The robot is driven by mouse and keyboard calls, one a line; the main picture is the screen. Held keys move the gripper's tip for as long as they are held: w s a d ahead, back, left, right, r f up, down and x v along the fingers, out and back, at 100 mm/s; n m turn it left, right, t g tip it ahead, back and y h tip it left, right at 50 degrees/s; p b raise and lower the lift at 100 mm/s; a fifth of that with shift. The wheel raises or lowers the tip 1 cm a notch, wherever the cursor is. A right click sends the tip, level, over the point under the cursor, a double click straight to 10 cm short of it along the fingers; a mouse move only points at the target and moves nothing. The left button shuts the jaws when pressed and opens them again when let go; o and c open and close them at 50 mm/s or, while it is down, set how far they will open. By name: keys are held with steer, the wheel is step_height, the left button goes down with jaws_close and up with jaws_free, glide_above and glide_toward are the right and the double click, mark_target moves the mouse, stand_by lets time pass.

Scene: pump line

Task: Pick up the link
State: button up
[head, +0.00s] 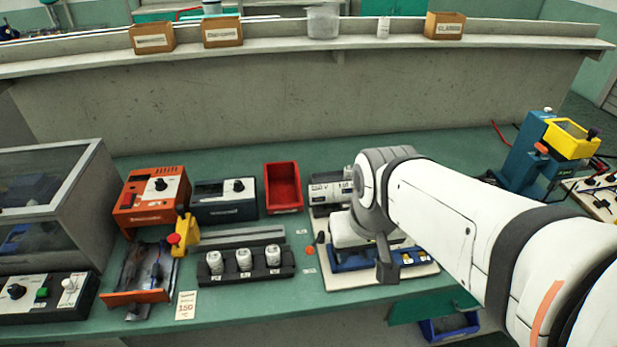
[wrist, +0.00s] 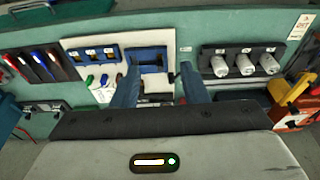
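I cannot pick out the link for sure in either view. My gripper (wrist: 160,82) is open in the wrist view, its two blue fingers apart with nothing seen held between them. Beyond and between the fingers is a blue fixture (wrist: 147,57) with a dark recess, on a pale board (wrist: 112,42). In the head view my arm covers much of this pale board (head: 345,281), and a dark part of my gripper hangs over the blue fixture there.
A black rack (head: 245,275) with three white cylinders stands left of the board. Farther left are an orange tray (head: 137,297) and a yellow-and-red tool (head: 183,236). A red bin (head: 283,185) is behind. A blue press-like device (head: 527,155) stands at right.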

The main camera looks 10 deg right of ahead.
steer(key=shift+s+d, duration=0.1)
steer(key=w+f+g, duration=0.1)
steer(key=w+f, duration=0.2)
steer(key=w, duration=0.1)
steer(key=w+f, duration=0.3)
steer(key=w, duration=0.2)
steer(key=w+f+g, duration=0.1)
steer(key=w+f, duration=0.2)
steer(key=w, duration=0.2)
steer(key=shift+w+g+b, duration=0.15)
steer(key=shift+g+b, duration=0.15)
steer(key=shift+b, duration=0.1)
steer(key=shift+w+f, duration=0.15)
steer(key=shift+f, duration=0.2)
steer(key=f, duration=0.7)
steer(key=shift+s+d+f, duration=0.3)
steer(key=shift+s, duration=0.05)
steer(key=shift+c, duration=0.3)
